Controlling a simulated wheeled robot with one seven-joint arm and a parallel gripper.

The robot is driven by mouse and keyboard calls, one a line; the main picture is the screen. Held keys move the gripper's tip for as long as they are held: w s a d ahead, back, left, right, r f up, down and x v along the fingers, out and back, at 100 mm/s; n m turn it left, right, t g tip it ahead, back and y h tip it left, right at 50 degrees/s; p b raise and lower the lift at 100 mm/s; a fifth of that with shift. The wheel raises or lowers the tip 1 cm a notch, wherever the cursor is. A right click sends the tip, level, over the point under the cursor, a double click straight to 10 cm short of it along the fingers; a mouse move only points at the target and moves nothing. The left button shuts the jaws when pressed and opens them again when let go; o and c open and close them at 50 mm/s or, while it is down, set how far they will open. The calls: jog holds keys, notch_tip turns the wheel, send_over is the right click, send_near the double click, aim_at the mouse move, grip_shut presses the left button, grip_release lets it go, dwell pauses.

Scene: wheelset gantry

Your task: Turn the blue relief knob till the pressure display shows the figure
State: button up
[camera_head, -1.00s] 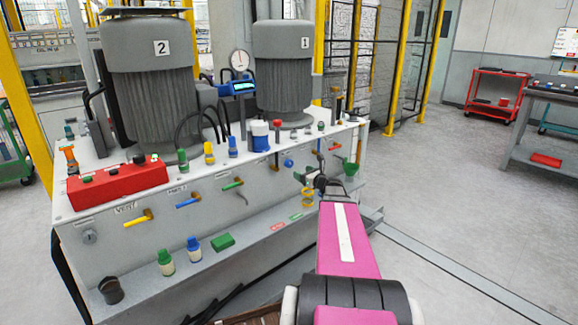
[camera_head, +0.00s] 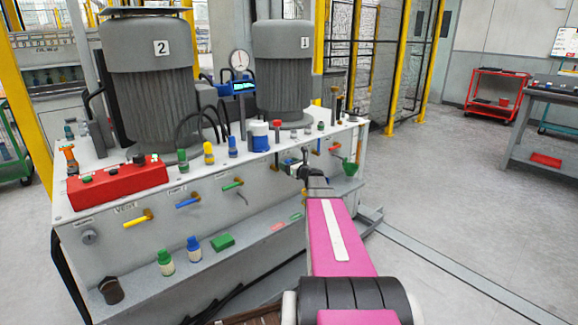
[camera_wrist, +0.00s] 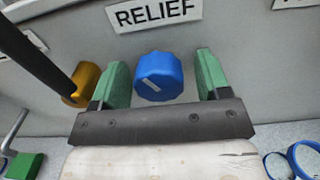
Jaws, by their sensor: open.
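The blue relief knob (camera_wrist: 158,77) is on the grey panel under a RELIEF label (camera_wrist: 155,12) in the wrist view. My gripper (camera_wrist: 163,68) is open, with one green finger on each side of the knob. Gaps show between the knob and both fingers, so it is not clamped. In the head view my gripper (camera_head: 300,168) is at the panel front and partly hides the knob. The pressure display (camera_head: 243,87) is a small lit screen on a blue housing between the two motors. Its figure is too small to read.
A brass fitting with a dark bar (camera_wrist: 85,82) is just left of my gripper. Yellow (camera_head: 138,219), blue and green lever handles stick out along the panel. Bottles (camera_head: 194,249) and a green block stand on the lower ledge.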

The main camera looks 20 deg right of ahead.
jog(key=c, duration=0.9)
jog(key=shift+c, duration=0.2)
jog(key=shift+n, duration=0.4)
jog(key=o, duration=0.9)
jog(key=shift+o, duration=0.2)
jog(key=shift+s, duration=0.1)
jog(key=v, duration=1)
jog(key=shift+s, duration=0.3)
